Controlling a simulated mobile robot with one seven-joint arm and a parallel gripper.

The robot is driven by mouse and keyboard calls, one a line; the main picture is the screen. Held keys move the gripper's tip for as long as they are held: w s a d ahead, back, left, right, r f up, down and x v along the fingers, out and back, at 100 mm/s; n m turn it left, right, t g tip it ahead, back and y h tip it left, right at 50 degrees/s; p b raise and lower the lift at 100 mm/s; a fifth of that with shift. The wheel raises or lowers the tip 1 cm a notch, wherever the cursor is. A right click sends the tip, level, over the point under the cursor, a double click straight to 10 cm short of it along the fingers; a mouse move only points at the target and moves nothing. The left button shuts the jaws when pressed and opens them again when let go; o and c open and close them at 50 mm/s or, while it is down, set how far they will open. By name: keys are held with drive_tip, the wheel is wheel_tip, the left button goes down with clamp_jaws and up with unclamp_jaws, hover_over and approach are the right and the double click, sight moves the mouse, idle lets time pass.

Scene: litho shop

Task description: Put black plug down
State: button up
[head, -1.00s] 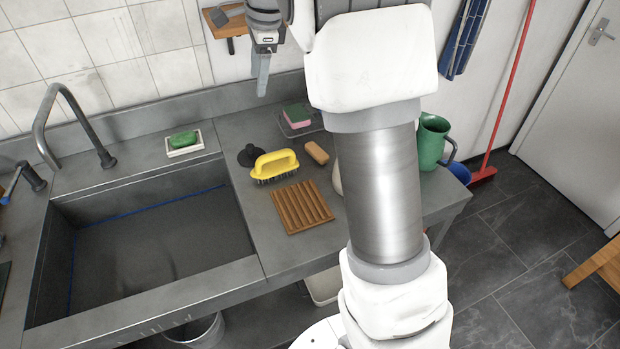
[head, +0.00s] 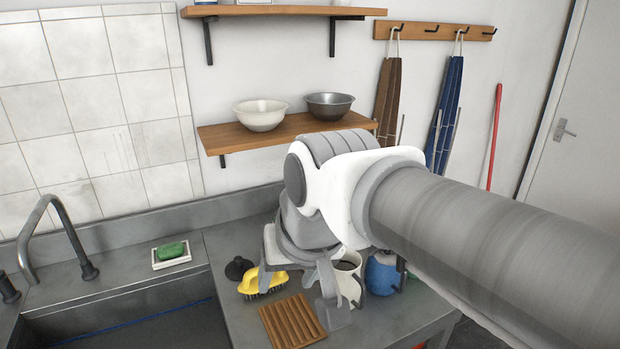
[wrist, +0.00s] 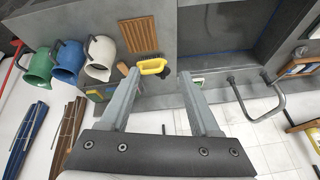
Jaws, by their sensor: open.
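The black plug (head: 238,268) rests on the grey counter beside the sink, just left of the yellow-handled brush (head: 262,283). In the wrist view the brush (wrist: 152,66) shows between and beyond the fingertips, with a small dark patch beside it that may be the plug. My gripper (wrist: 160,78) is open, with nothing between its fingers. In the head view my gripper (head: 297,282) is above the counter near the brush, right of the plug and apart from it. My arm hides part of the counter there.
The sink (head: 130,320) lies left of the plug, with a green soap on a dish (head: 171,254) behind it. A slatted wooden rack (head: 292,322) lies in front. A cream jug (head: 348,275) and blue jug (head: 382,272) stand right. A shelf with bowls (head: 262,115) hangs above.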

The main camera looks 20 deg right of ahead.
drive_tip(key=s+f+n, duration=0.1)
drive_tip(key=s, duration=0.1)
drive_tip(key=s+f+n, duration=0.1)
drive_tip(key=shift+s+f, duration=0.1)
drive_tip(key=shift+s, duration=0.25)
drive_tip(key=shift+c, duration=1)
drive_tip(key=shift+s, duration=0.15)
